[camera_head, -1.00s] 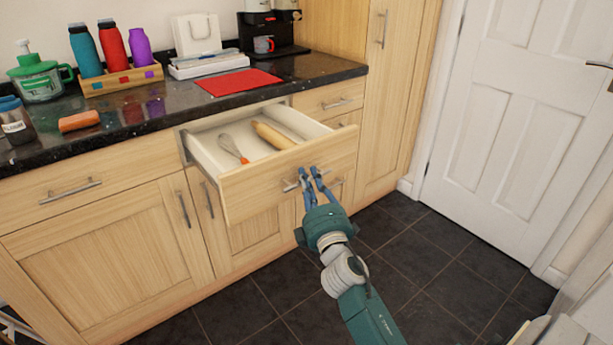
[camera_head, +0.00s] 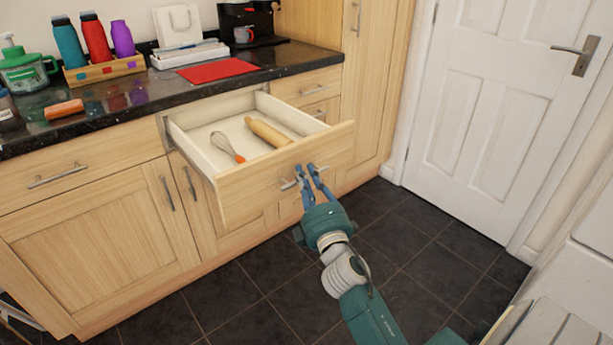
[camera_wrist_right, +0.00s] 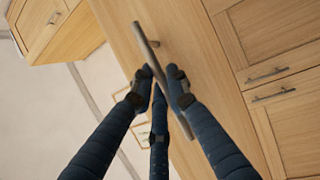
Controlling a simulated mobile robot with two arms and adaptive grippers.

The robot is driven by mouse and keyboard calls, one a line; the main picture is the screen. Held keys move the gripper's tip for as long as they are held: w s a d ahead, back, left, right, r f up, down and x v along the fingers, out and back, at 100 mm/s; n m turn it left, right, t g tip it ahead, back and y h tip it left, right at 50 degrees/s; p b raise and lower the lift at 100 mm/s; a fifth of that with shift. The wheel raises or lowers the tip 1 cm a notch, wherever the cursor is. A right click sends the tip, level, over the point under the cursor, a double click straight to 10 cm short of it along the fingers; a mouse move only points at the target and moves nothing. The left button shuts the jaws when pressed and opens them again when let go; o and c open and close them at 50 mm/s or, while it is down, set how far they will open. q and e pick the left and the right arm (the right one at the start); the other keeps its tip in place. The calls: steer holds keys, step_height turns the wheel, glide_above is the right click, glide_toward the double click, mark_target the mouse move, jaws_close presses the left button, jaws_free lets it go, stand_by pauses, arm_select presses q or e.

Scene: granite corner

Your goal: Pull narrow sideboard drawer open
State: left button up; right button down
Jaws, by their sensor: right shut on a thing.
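The wooden drawer (camera_head: 290,178) stands pulled well out of the sideboard under the black worktop. Inside its white box lie a whisk (camera_head: 226,146) with an orange handle and a wooden rolling pin (camera_head: 268,132). My right gripper (camera_head: 309,172) is at the drawer front, its blue fingers shut on the metal bar handle (camera_head: 288,185). In the right wrist view the fingers (camera_wrist_right: 160,78) close around the handle bar (camera_wrist_right: 147,45), which runs slanted in front of the wooden drawer face. My left gripper is not in view.
The black worktop (camera_head: 140,111) carries bottles in a wooden crate (camera_head: 106,72), a red mat (camera_head: 218,69) and a coffee machine (camera_head: 247,22). A white door (camera_head: 490,110) stands at the right. Dark tiled floor (camera_head: 440,235) is clear in front of the drawer.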

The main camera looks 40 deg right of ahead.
steer(key=c, duration=1.7)
jaws_free()
steer(key=shift+a+f, duration=0.1)
steer(key=shift+w, duration=0.1)
steer(key=shift+s, duration=0.2)
steer(key=v, duration=0.7)
steer(key=shift+a, duration=0.1)
steer(key=shift+f, duration=0.1)
